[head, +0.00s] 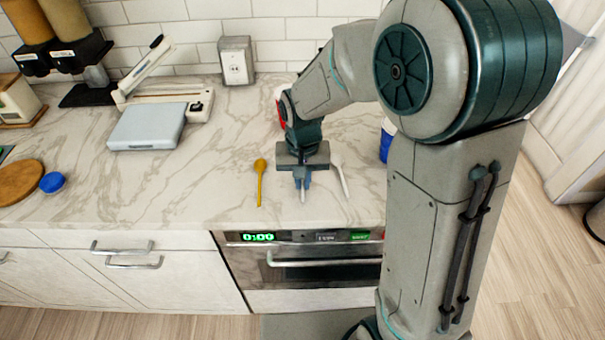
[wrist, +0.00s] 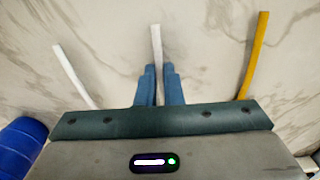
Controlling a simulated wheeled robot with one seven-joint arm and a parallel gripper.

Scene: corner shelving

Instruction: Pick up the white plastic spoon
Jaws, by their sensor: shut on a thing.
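My gripper (head: 302,182) points down at the counter and is shut on a pale, narrow utensil handle (wrist: 156,45). Its far end is hidden by the gripper, so I cannot tell what kind of utensil it is. A white spoon (head: 343,177) lies on the counter just right of my gripper in the head view; its handle shows at the left of the wrist view (wrist: 72,75). A yellow spoon (head: 260,182) lies to the left of my gripper in the head view, and its handle is at the right in the wrist view (wrist: 255,55).
A blue container (head: 386,142) stands to the right, partly behind my arm. A red and white object (head: 279,104) is behind my wrist. A grey flat device (head: 147,126) and a blue lid (head: 52,182) sit left. The counter's front edge is close, above an oven.

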